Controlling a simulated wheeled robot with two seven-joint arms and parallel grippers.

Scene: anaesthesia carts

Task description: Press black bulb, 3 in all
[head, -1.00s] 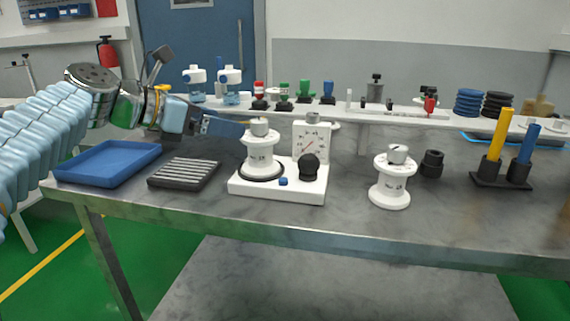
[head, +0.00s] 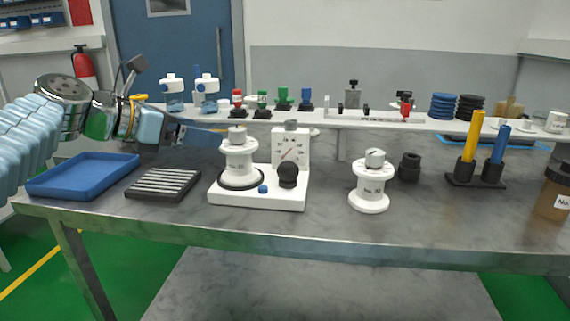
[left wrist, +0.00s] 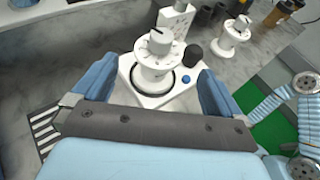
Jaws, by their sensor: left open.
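The black bulb (head: 288,175) sits at the front right of a white base (head: 240,196), below a dial gauge (head: 290,147). A white spool-shaped canister (head: 239,160) stands in a black ring on the same base, left of the bulb. In the left wrist view the bulb (left wrist: 192,54) shows beyond the right finger. My left gripper (head: 205,132) is at the canister's upper left, apart from the bulb. In the left wrist view its blue fingers (left wrist: 155,85) are spread open, with the canister (left wrist: 158,62) showing between them. My right gripper is not in view.
A small blue button (head: 263,189) is on the base beside the bulb. A second white canister (head: 370,182) and a black cylinder (head: 409,167) stand to the right. A blue tray (head: 83,176) and a slotted black rack (head: 163,184) lie left. The table's front is clear.

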